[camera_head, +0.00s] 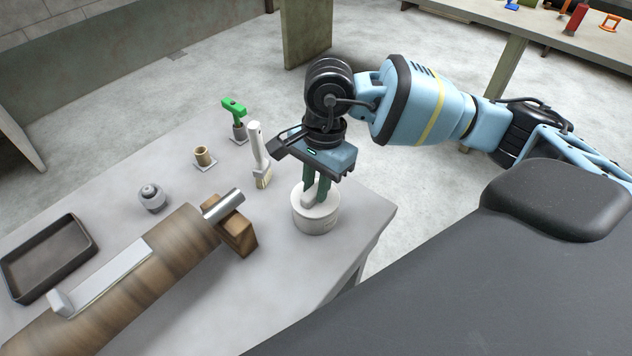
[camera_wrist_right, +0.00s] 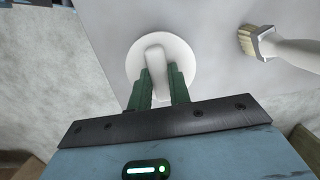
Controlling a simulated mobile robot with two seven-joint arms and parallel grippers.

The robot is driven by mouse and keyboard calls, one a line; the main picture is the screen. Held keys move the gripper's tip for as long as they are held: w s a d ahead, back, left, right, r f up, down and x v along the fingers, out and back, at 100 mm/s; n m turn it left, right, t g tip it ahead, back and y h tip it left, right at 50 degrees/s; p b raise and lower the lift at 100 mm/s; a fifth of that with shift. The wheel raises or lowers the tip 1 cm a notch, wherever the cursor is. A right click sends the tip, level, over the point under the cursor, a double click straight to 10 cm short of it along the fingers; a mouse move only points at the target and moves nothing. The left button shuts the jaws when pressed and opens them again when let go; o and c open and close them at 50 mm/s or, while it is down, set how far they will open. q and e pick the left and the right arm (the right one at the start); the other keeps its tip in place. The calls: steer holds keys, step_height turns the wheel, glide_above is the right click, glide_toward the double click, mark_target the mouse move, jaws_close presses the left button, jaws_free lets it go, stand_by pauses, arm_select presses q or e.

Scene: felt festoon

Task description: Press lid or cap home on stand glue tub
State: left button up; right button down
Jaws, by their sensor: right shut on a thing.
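The glue tub (camera_head: 316,221) is a round, off-white tub standing near the right edge of the grey table. Its white lid (camera_head: 302,199) lies on top of it and has a raised bar-shaped handle; in the right wrist view the lid (camera_wrist_right: 186,58) appears as a white disc. My right gripper (camera_head: 316,196) points down over the tub, with its green fingers shut on the lid's handle. In the wrist view the right gripper (camera_wrist_right: 160,85) has a finger on each side of the handle. Whether the lid is fully seated cannot be told. My left gripper is not in view.
A white-handled brush (camera_head: 257,150) stands just left of my right gripper. A green-topped tool (camera_head: 235,112), a small brown cup (camera_head: 204,157), a grey knobbed weight (camera_head: 152,197), a large brown roller (camera_head: 130,275) and a dark tray (camera_head: 48,258) are further left.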

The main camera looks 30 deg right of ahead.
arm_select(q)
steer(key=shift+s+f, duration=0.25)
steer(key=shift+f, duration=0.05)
arm_select(e)
steer(key=shift+f, duration=0.2)
stand_by(0.7)
stand_by(0.3)
steer(key=c, duration=0.7)
jaws_free()
steer(key=shift+c, duration=0.2)
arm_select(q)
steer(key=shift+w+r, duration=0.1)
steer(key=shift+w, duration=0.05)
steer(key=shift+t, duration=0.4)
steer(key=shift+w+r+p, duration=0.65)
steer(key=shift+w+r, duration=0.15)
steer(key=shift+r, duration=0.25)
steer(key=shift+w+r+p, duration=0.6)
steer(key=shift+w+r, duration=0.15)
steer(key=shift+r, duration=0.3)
arm_select(e)
steer(key=shift+r, duration=3.55)
jaws_close()
